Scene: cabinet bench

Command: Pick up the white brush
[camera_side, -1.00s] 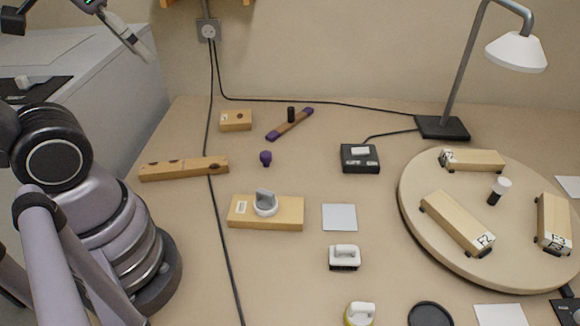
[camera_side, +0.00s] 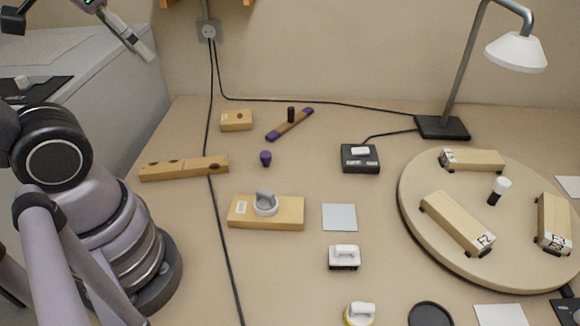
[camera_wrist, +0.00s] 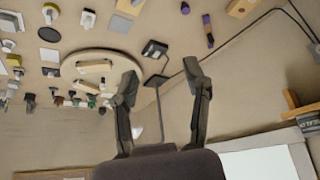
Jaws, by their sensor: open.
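The white brush (camera_side: 344,255) has a white handle on top and dark bristles below. It stands on the bench near the front middle in the side view, below a grey square. It also shows small near the top left of the wrist view (camera_wrist: 88,18). My gripper (camera_wrist: 160,88) is open, with two dark fingers spread apart and nothing between them. In the side view, only part of it shows at the upper left (camera_side: 138,45), high above the grey cabinet and far from the brush.
A yellow-based item with a white handle (camera_side: 359,314) and a black disc (camera_side: 430,315) stand in front of the brush. A wooden block (camera_side: 265,222) bears a grey-white piece. A round turntable (camera_side: 420,215) and lamp (camera_side: 520,52) are at right. A cable crosses the bench.

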